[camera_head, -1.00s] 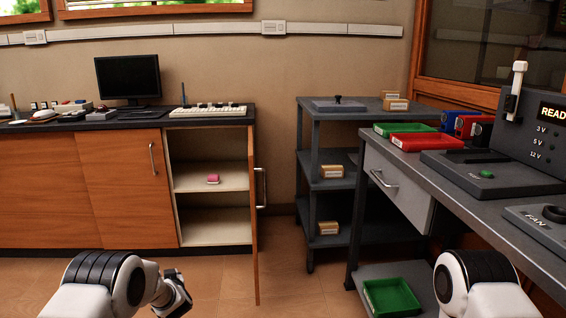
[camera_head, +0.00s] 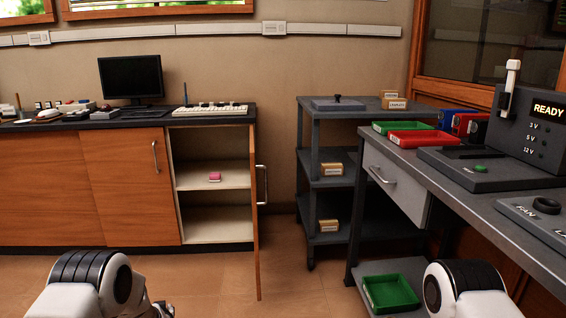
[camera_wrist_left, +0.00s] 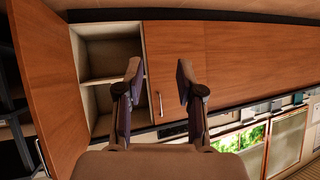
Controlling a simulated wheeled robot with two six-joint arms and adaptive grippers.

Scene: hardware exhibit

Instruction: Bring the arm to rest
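My left arm (camera_head: 92,285) comes in at the bottom left of the head view, white with black bands. Its gripper is almost wholly below the frame there. In the left wrist view my left gripper (camera_wrist_left: 158,72) has its two dark fingers spread apart with nothing between them. Beyond the fingers are the wooden cabinet front (camera_wrist_left: 230,75) and its open compartment, seen upside down. My right arm (camera_head: 465,287) shows at the bottom right of the head view. My right gripper is out of view.
The cabinet door (camera_head: 256,215) stands open; a pink item (camera_head: 214,177) lies on the shelf inside. A dark rack (camera_head: 312,200) stands in the middle. A grey workbench (camera_head: 450,200) with a READY panel is at right, a green tray (camera_head: 390,293) below. Floor between is clear.

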